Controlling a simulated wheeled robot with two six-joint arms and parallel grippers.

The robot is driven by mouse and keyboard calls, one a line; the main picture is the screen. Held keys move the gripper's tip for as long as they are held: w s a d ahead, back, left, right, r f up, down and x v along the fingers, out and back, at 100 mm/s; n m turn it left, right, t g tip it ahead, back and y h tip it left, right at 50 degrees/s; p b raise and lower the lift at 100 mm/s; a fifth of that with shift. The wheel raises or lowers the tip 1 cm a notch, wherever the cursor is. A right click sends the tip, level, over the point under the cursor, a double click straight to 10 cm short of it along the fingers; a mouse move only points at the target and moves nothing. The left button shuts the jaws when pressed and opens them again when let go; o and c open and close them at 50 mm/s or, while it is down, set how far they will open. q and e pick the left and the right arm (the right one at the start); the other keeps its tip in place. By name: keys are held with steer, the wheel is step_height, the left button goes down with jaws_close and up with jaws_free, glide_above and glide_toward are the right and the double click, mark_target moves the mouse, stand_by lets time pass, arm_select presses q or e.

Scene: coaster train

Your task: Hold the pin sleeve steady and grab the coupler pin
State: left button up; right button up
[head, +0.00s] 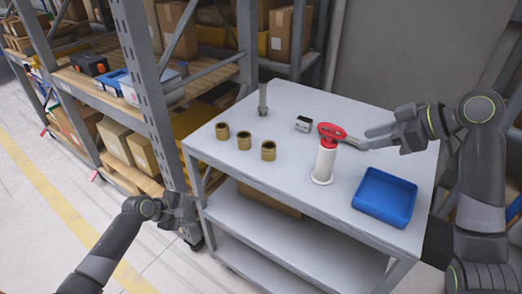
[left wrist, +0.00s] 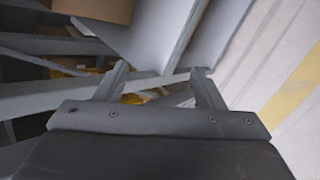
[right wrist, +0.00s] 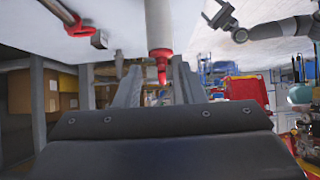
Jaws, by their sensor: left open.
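The white pin sleeve (head: 323,165) stands upright on the grey cart, its round flange at the bottom. The red coupler pin (head: 329,143) sits at its top, with only its red head showing. In the right wrist view the sleeve (right wrist: 159,22) and the red pin head (right wrist: 161,66) appear beyond the fingers, apart from them. My right gripper (head: 366,139) is open and empty, to the right of the pin at about its height. My left gripper (head: 190,208) is open and empty, low beside the cart's front left, away from the sleeve.
A red-handled tool (head: 338,132) lies behind the pin, beside a small dark box (head: 303,123). Three brass rings (head: 244,140) stand at the left, with a grey post (head: 263,100) behind them. A blue tray (head: 385,196) lies front right. Shelving (head: 150,80) stands left of the cart.

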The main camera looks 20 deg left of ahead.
arm_select(q)
steer(key=s+d+r+g+h, duration=0.15)
steer(key=d+r, duration=0.25)
steer(key=r, duration=0.5)
steer(key=d+r+n+h, duration=0.1)
steer(key=d+r+h, duration=0.3)
steer(key=r, duration=0.6)
steer(key=s+d+r+g+h, duration=0.1)
steer(key=d+r, duration=0.4)
steer(key=r, duration=0.4)
steer(key=n+h, duration=0.2)
steer(key=n, duration=0.3)
glide_toward(318, 162)
steer(key=shift+t, duration=0.35)
steer(key=x, duration=1.2)
steer(key=shift+s+d+f, duration=0.1)
steer(key=shift+f, duration=0.15)
steer(key=shift+y, duration=0.25)
steer(key=c, duration=1.1)
